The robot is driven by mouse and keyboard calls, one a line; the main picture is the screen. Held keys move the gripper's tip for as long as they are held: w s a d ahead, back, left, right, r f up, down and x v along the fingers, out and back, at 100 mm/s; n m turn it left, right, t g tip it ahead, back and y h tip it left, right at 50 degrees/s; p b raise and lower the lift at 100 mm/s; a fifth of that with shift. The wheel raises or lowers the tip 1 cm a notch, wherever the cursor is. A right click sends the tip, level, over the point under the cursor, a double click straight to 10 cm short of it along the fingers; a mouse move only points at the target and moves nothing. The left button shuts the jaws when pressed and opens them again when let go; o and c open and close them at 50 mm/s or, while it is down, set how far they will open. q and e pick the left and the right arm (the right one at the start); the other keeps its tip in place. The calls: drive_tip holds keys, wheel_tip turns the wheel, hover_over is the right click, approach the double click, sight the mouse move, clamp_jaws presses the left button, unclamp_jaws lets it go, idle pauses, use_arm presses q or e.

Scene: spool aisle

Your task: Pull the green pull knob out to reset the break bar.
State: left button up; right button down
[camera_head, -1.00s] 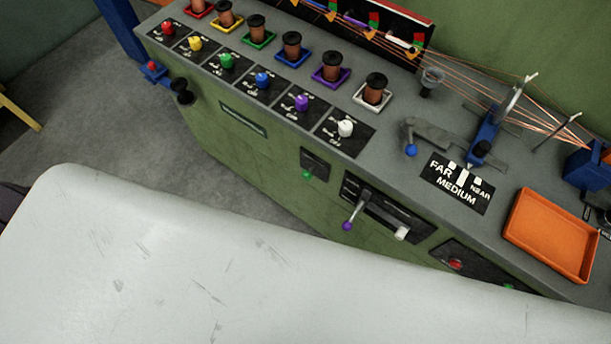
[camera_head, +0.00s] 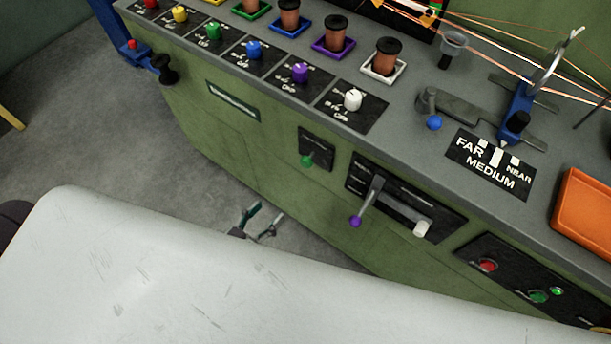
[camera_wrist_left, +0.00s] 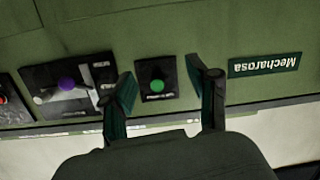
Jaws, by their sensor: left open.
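The green pull knob (camera_head: 306,161) sits on a small black plate on the front of the green machine, below the white rotary knob. It also shows in the left wrist view (camera_wrist_left: 157,86), between and beyond my fingertips. My left gripper (camera_head: 262,220) is open and empty, low in front of the machine, left of and below the knob and apart from it. In the left wrist view its two dark fingers (camera_wrist_left: 163,80) stand on either side of the knob's plate. The break bar cannot be made out for certain. My right gripper is not in view.
A red button (camera_head: 488,265) and a green button (camera_head: 538,297) are further right. My white body surface fills the foreground. Grey floor lies open at left.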

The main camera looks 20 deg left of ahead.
use_arm(q)
drive_tip(key=t+h, duration=0.1)
drive_tip(key=t, duration=0.1)
approach(304, 164)
drive_tip(key=x, duration=1)
drive_tip(key=shift+w+d, duration=0.15)
drive_tip(key=shift+w, duration=0.1)
clamp_jaws()
